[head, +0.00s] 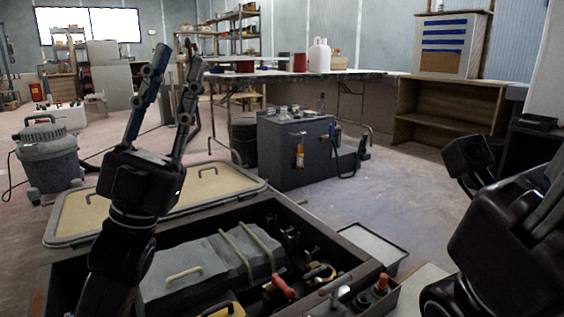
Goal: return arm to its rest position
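My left gripper (178,56) is raised in the left half of the head view with its fingers pointing up. Its two long fingers stand apart with nothing between them. It is in front of and above an open dark bin (345,288) and a tan-topped lid or panel (82,212). My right arm fills the lower right corner as large black parts close to the camera. Its fingers cannot be made out clearly, as it is cut off by the picture edge.
The bin holds a grey case (205,268) and red-handled tools (282,286). Behind it stand a dark cabinet (283,165) with small items on top and a grey vacuum-like machine (48,158). A long table (270,76) is farther back. Open floor (385,195) lies right of the cabinet.

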